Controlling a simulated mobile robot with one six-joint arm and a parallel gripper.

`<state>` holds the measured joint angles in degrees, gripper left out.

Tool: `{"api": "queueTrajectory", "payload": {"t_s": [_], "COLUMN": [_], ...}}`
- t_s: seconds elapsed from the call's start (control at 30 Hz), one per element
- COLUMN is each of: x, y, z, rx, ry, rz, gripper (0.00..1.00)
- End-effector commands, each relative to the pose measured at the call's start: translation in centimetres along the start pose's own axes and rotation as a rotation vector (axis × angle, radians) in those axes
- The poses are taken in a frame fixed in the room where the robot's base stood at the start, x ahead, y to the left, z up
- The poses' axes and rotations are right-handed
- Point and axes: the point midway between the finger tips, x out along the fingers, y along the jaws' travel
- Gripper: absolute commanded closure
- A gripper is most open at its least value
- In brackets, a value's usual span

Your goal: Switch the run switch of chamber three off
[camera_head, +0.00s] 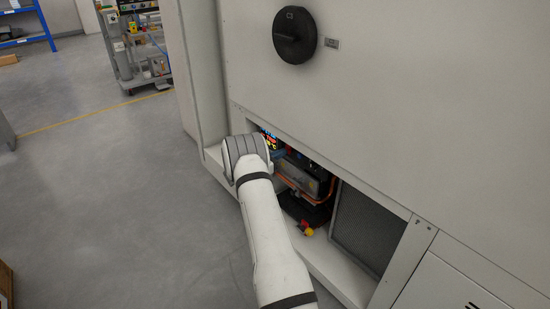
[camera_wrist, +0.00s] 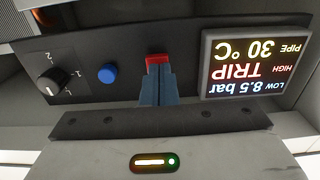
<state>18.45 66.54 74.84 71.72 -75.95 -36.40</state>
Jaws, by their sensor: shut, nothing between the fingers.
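In the wrist view, a dark control panel (camera_wrist: 185,35) appears upside down. A black rotary knob (camera_wrist: 54,83) with a white pointer mark and the numbers 1 and 2 is at its left. A blue round button (camera_wrist: 107,73) is beside it. A small red part (camera_wrist: 157,59) shows just beyond my fingertips; I cannot tell whether it is the run switch or whether they touch it. My gripper (camera_wrist: 157,75) is shut and empty, its blue-grey fingers pointing at the red part. A lit display (camera_wrist: 250,65) reads TRIP, 8.5 bar and 30 °C. In the head view my arm hides the gripper.
The head view shows a large pale cabinet (camera_head: 420,110) with a black round handle (camera_head: 294,35). My arm reaches into its low opening, where pipes and dark machinery (camera_head: 304,175) sit near a mesh grille (camera_head: 368,225). Open floor (camera_head: 95,180) lies left; a trolley (camera_head: 130,60) stands behind.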

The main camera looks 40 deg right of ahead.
Motion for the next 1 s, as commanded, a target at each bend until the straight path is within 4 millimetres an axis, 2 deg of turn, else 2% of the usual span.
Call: {"api": "queueTrajectory", "payload": {"t_s": [0.47,0.87,0.9,1.0], "x": [0.3,1.7,1.7,1.7], "y": [0.0,0.1,0.1,0.0], "z": [0.3,1.6,0.6,0.5], "rx": [0.0,0.003,0.005,0.005], "ry": [0.013,0.252,0.247,0.244], "rz": [-0.001,0.003,0.003,0.002], "gripper": [1.0,1.0,1.0,1.0]}}
